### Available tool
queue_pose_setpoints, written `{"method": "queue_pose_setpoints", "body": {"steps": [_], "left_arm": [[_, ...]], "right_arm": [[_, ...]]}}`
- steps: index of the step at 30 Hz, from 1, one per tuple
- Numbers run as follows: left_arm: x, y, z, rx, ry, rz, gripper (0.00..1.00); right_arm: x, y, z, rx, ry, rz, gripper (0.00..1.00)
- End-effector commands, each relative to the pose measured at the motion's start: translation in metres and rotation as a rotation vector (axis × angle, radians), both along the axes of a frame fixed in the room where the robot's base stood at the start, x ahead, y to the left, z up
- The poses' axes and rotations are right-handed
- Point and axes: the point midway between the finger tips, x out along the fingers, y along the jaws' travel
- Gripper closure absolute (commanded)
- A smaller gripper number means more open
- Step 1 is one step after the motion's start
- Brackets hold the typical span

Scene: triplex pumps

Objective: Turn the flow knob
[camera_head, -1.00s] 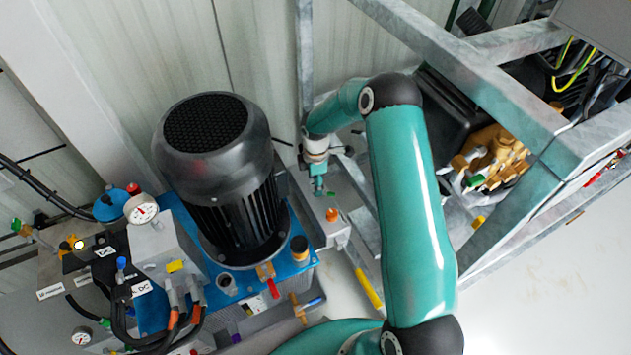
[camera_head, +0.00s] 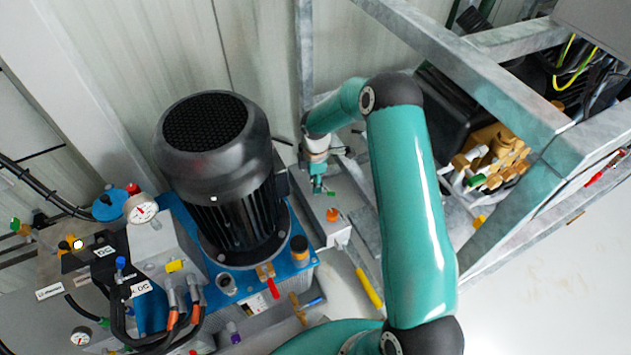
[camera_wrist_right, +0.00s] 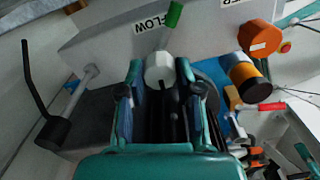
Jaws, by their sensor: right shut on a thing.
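The flow knob (camera_wrist_right: 160,69) is a pale, rounded piece in the right wrist view, on a grey box beside a "FLOW" label. A stem with a green end (camera_wrist_right: 174,14) stands just behind it. My right gripper (camera_wrist_right: 159,78) is shut on the knob, with a fingertip on each side. In the head view my right gripper (camera_head: 318,186) is small, points down at the grey box near the wall, and hides the knob. My left gripper is not in view.
An orange knob (camera_wrist_right: 259,38) sits to the right on the same box. A dark lever (camera_wrist_right: 42,105) is on the left. In the head view a large black motor (camera_head: 222,180) stands left of my arm, and a grey metal frame (camera_head: 485,85) stands right.

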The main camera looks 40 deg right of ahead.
Motion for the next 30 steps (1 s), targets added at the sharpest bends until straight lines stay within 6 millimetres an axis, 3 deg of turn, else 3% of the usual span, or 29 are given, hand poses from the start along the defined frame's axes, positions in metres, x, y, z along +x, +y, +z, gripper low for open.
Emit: {"method": "queue_pose_setpoints", "body": {"steps": [8,30], "left_arm": [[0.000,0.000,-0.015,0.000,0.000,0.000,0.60],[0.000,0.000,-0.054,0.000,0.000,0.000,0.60]], "right_arm": [[0.001,0.000,-0.002,-0.002,-0.004,-0.177,1.00],[0.001,-0.001,-0.001,0.000,-0.007,-0.874,1.00]]}}
